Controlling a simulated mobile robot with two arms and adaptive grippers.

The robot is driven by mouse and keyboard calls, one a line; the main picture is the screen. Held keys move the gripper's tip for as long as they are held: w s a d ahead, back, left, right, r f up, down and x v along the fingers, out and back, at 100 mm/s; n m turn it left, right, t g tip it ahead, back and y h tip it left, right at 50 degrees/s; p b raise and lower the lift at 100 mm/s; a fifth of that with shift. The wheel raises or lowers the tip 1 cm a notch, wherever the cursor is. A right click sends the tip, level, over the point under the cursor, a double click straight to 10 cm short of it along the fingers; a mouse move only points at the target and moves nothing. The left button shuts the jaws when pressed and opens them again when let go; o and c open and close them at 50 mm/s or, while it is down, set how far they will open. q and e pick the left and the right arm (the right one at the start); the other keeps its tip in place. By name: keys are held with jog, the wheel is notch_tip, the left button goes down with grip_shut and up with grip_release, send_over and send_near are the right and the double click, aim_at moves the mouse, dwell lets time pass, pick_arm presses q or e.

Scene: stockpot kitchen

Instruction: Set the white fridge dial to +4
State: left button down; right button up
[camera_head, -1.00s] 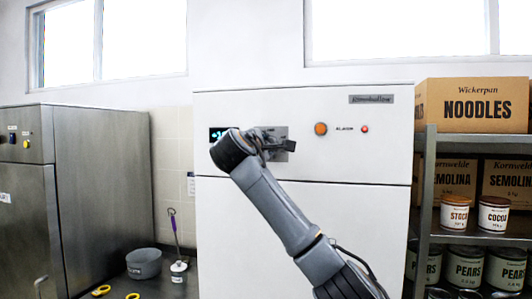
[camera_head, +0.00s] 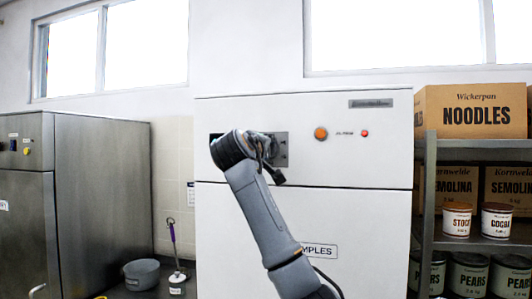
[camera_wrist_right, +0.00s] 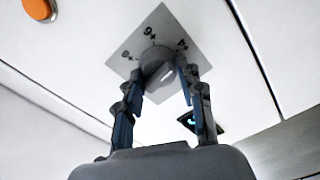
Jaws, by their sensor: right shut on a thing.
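The white fridge (camera_head: 340,230) stands in the middle of the head view. Its dial (camera_wrist_right: 154,62) is a grey knob on a grey square plate (camera_wrist_right: 133,47), seen in the right wrist view. Marks at the plate's edge include a 4, a 6 and a third, less clear one; I cannot tell which the knob points to. My right gripper (camera_wrist_right: 163,85) is shut on the dial, one finger on each side. In the head view my right gripper (camera_head: 264,158) and wrist hide the dial and most of the fridge's dark display. My left gripper is not in view.
An orange button (camera_head: 320,133) and a small red light (camera_head: 365,133) are right of the plate. A shelf (camera_head: 430,180) with boxes and tins stands right.

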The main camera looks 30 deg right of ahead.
jog(key=shift+f+m, duration=0.1)
jog(key=shift+m, duration=0.4)
jog(key=o, duration=1.2)
jog(key=v, duration=1.2)
